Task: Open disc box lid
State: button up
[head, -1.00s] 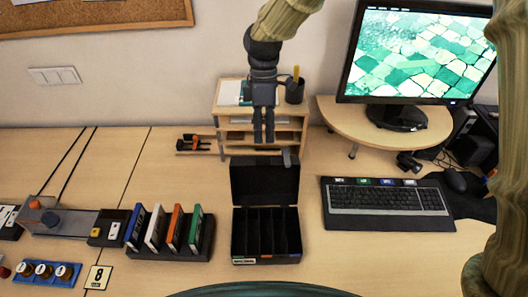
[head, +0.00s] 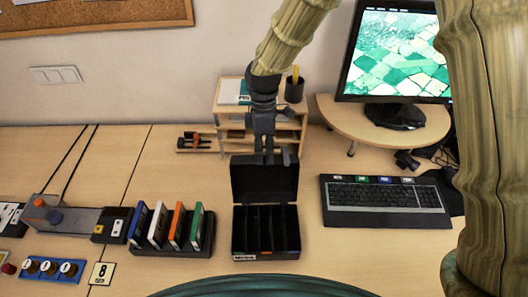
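The black disc box (head: 236,230) stands on the desk in the middle of the head view, with its divided inside showing. Its lid (head: 264,184) is raised and stands about upright at the back of the box. A small grey tab (head: 286,157) shows at the lid's top edge. My gripper (head: 265,160) points down at the lid's top edge, left of the tab. Its two fingers look close together with a narrow gap. I cannot tell whether they touch the lid, and nothing is visibly held.
A rack of coloured cases (head: 170,249) stands left of the box. A keyboard (head: 385,196) lies to the right. A small wooden shelf (head: 230,139) with a dark pen cup (head: 294,90) stands behind. Bare desk separates the box from the keyboard.

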grip_shut()
jog(key=s+p, duration=0.1)
jog(key=s, duration=0.1)
jog(key=s+r, duration=0.1)
jog(key=s, duration=0.1)
jog(key=shift+s+p, duration=0.1)
jog(key=shift+p, duration=0.25)
jog(key=shift+o, duration=1.9)
grip_release()
jog(key=shift+f, duration=0.1)
jog(key=v, duration=1.2)
